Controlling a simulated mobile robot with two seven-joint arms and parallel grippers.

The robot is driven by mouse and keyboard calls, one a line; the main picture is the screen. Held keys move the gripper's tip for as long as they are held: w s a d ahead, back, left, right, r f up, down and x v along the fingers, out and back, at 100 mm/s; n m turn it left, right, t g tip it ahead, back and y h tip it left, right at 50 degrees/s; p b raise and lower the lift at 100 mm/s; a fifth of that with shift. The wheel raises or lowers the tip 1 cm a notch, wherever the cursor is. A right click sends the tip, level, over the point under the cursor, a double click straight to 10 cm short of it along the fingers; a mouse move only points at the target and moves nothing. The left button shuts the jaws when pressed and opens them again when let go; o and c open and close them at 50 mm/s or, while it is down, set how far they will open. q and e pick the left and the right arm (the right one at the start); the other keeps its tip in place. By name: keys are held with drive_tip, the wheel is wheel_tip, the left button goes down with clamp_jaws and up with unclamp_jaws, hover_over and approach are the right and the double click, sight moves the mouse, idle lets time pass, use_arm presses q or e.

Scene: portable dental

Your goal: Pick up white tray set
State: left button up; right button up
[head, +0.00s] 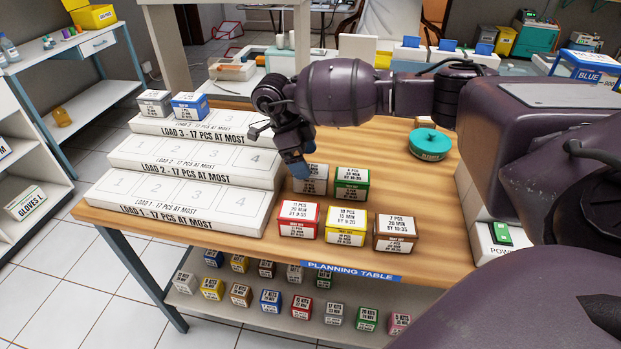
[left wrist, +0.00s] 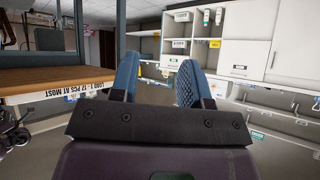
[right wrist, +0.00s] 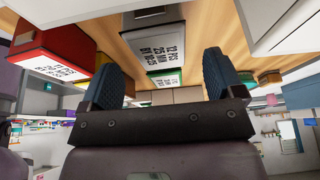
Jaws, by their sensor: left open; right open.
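The white tray set appears to be the pale grey-white box with a printed label (head: 311,181), standing on the wooden table beside the green-sided box. It also shows in the right wrist view (right wrist: 158,40), ahead of and between the fingers. My right gripper (head: 298,172) is open, pointing down just left of the box in the head view; its fingers show apart in the right wrist view (right wrist: 163,72). I cannot tell whether it touches the box. My left gripper (left wrist: 157,82) is open and empty in the left wrist view, off the head view.
Close by stand green (head: 352,184), red (head: 299,221), yellow (head: 346,226) and brown (head: 396,232) boxes. White stepped load trays (head: 180,205) fill the table's left side, with a grey and a blue box on top. A round teal container (head: 430,144) sits at right.

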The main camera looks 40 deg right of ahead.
drive_tip(key=x, duration=0.4)
drive_tip(key=shift+f, duration=0.25)
drive_tip(key=shift+c, duration=0.4)
drive_tip(key=c, duration=1)
drive_tip(key=shift+r, duration=0.1)
drive_tip(key=shift+c, duration=0.2)
